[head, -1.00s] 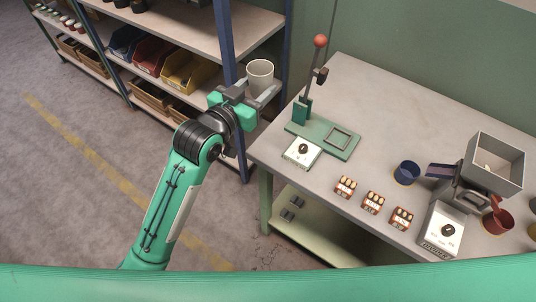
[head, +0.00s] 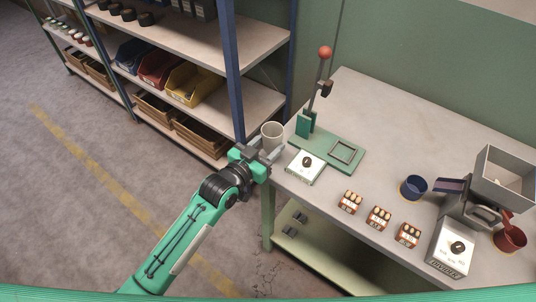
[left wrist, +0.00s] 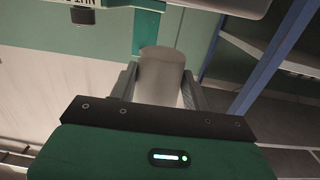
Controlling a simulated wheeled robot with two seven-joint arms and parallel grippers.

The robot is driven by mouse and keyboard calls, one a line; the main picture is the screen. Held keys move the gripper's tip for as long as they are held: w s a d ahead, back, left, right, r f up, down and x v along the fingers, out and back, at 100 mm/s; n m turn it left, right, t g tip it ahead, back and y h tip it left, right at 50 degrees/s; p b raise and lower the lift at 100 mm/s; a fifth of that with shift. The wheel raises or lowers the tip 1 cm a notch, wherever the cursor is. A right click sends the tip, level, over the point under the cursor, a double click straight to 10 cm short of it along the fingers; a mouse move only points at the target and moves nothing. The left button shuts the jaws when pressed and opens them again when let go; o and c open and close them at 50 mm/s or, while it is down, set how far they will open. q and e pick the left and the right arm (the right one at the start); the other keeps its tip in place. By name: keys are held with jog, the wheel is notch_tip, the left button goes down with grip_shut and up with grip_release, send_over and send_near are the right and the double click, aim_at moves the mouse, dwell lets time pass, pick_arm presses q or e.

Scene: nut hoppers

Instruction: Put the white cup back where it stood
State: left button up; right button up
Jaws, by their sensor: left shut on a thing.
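The white cup (head: 271,135) is in my left gripper (head: 268,148), at the left edge of the workbench in the head view. The two fingers are shut around its sides. In the left wrist view the cup (left wrist: 161,75) sits between the two fingers (left wrist: 160,92). The cup looks roughly upright in the head view. I cannot tell whether its base touches the bench top or is in the air beside it. My right gripper is in neither view.
On the workbench (head: 385,110) stand a green lever press (head: 340,150) with a white dial box (head: 306,167), several small packs (head: 379,217), a blue cup (head: 412,188), a red cup (head: 509,238) and a grey hopper (head: 503,178). A shelf rack (head: 190,95) with coloured bins stands at the left.

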pick_arm(q)
jog(key=shift+f, duration=2.25)
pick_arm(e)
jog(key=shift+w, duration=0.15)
pick_arm(q)
jog(key=shift+f, duration=0.2)
jog(key=o, duration=1)
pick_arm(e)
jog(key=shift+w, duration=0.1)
pick_arm(q)
jog(key=shift+r, duration=0.15)
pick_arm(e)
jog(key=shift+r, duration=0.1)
pick_arm(q)
jog(key=shift+s+a+r, duration=0.1)
jog(key=shift+a, duration=0.05)
jog(key=b+v, duration=0.1)
jog(key=v, duration=1)
jog(key=shift+s+a, duration=0.25)
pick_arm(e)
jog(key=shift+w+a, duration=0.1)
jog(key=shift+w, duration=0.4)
